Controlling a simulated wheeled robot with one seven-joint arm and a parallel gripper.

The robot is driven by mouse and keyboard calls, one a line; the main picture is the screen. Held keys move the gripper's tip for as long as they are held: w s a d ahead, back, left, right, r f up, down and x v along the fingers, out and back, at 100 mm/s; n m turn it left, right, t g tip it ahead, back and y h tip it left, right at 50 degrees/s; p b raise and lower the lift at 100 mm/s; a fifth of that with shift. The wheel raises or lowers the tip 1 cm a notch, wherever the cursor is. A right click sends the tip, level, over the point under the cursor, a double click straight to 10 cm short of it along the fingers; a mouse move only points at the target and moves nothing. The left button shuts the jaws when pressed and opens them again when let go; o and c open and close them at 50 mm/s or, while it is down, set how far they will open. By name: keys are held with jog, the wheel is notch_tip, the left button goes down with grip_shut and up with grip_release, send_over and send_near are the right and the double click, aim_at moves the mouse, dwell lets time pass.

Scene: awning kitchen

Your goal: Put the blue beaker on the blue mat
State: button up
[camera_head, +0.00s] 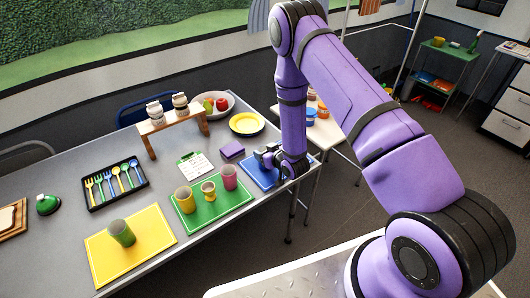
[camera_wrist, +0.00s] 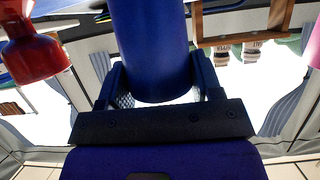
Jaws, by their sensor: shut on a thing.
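The blue beaker (camera_wrist: 150,50) is between the two fingers of my gripper (camera_wrist: 158,82) in the wrist view, and the gripper is shut on it. In the head view my gripper (camera_head: 268,157) is at the blue mat (camera_head: 251,174), near the table's right end. My gripper and arm cover part of the mat. The beaker is mostly hidden there, so I cannot tell whether it touches the mat or is held above it.
Left of the blue mat, a green mat (camera_head: 213,217) bears a yellow beaker (camera_head: 185,200), a small yellow cup (camera_head: 208,191) and a pink beaker (camera_head: 229,177). A purple block (camera_head: 231,150) and a yellow plate (camera_head: 247,123) lie behind. A yellow mat (camera_head: 105,262) bears a green beaker (camera_head: 121,233).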

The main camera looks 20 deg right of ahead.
jog(key=o, duration=0.9)
jog(key=shift+s+d+r, duration=0.1)
jog(key=shift+s+r, duration=0.1)
jog(key=shift+s, duration=0.05)
jog(key=v, duration=1.1)
jog(key=w+d+r+g+h, duration=0.1)
jog(key=w+r, duration=0.1)
jog(key=r, duration=0.5)
jog(key=w+d+r+g+h, duration=0.1)
jog(key=w+r, duration=0.2)
jog(key=r, duration=0.4)
jog(key=s+d+r+m+g+h, duration=0.15)
jog(key=s+r, duration=0.25)
jog(key=r, duration=1)
jog(key=s+r+g, duration=0.1)
jog(key=s+r, duration=0.5)
jog(key=s, duration=0.3)
jog(key=s+r+m+g, duration=0.1)
jog(key=s+r+g, duration=0.1)
jog(key=s+r, duration=0.4)
jog(key=s+r+m+g, duration=0.1)
jog(key=s+r, duration=0.5)
jog(key=s, duration=0.7)
jog(key=shift+s+h, duration=0.2)
jog(key=shift+h, duration=0.15)
